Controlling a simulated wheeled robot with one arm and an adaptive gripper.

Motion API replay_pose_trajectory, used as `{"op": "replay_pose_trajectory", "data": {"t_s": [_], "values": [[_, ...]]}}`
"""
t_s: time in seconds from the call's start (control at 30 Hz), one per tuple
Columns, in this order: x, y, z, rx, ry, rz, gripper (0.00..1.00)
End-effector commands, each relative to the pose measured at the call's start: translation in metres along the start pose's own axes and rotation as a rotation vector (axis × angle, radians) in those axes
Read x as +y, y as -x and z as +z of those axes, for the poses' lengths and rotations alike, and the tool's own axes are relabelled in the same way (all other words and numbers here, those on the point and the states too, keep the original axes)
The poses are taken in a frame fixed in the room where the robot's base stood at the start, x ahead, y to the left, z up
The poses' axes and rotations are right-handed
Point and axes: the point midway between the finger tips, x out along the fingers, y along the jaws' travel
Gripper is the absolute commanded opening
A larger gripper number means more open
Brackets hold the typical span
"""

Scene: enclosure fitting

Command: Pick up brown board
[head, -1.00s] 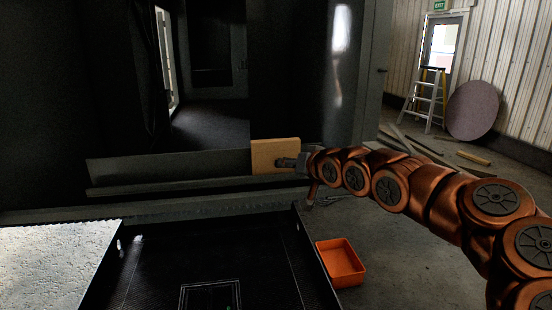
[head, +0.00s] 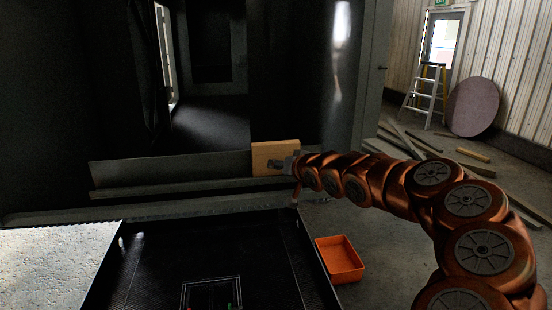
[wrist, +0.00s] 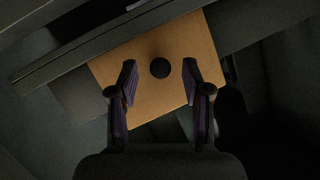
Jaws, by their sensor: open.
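The brown board (head: 270,151) is a flat, light wooden piece at the right end of a dark ledge in the head view. In the wrist view the brown board (wrist: 165,45) fills the middle, tilted, with a dark round spot at its centre. My gripper (head: 284,164) is in front of the board in the head view. In the wrist view my gripper (wrist: 160,78) is open, its two fingertips on either side of the dark spot and overlapping the board's face. I cannot tell whether they touch it. Part of the board's lower edge is hidden.
A dark ledge (head: 180,170) runs left of the board. A black tray (head: 150,275) lies in front, with an orange bin (head: 340,260) to its right. A ladder (head: 424,95), a round disc (head: 472,107) and loose planks (head: 405,138) are at the back right.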

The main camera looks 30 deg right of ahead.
Motion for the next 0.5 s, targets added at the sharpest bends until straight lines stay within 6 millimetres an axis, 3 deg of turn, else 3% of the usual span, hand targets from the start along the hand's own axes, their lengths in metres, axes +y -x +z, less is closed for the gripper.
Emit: {"op": "replay_pose_trajectory", "data": {"t_s": [0.4, 0.5], "values": [[-0.0012, -0.0089, -0.0006, 0.002, 0.001, -0.003, 0.49], [-0.0009, -0.0089, -0.0006, 0.002, 0.001, -0.002, 0.41]]}}
